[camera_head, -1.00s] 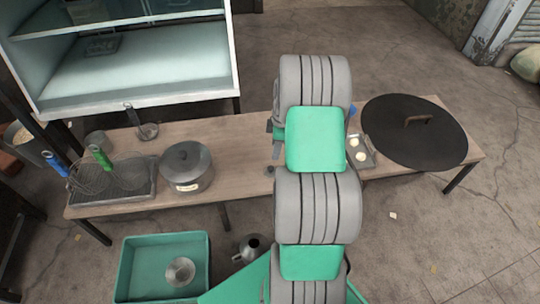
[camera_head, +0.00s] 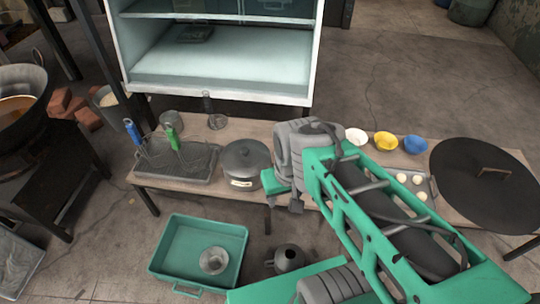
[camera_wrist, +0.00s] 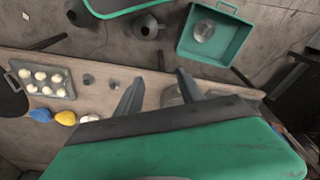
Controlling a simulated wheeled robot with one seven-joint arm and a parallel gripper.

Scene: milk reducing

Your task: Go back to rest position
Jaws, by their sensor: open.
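My gripper (camera_wrist: 157,88) shows in the wrist view with its two dark fingers spread apart and nothing between them. It is above the wooden table (camera_wrist: 105,65). In the head view my green and grey arm is folded over the middle of the table, and its end lies just right of the lidded grey pot (camera_head: 247,165). The pot shows partly behind a finger in the wrist view (camera_wrist: 172,97).
A green crate (camera_head: 160,245) and a metal jug (camera_head: 288,257) are on the floor.

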